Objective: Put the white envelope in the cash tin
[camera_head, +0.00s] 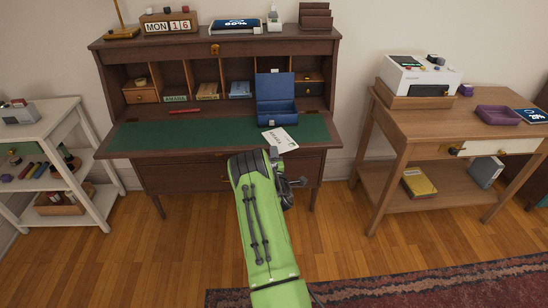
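A blue tin (277,111), which looks like the cash tin, stands on the right part of the desk's green writing surface with its lid raised at the back. A white envelope (281,140) with faint print lies tilted just in front of the tin, near the desk's front edge. My green arm reaches up from the bottom of the view. My gripper (291,188) shows only as dark parts beside the arm's end, below the envelope in the picture. Its fingers are mostly hidden, so I cannot tell whether they are open or touch anything.
The dark wooden desk (215,166) has pigeonholes behind the writing surface. A red pen-like item (184,111) lies at left, and the green surface (150,136) is otherwise mostly clear. A white shelf (88,165) stands left, a wooden side table (430,125) right.

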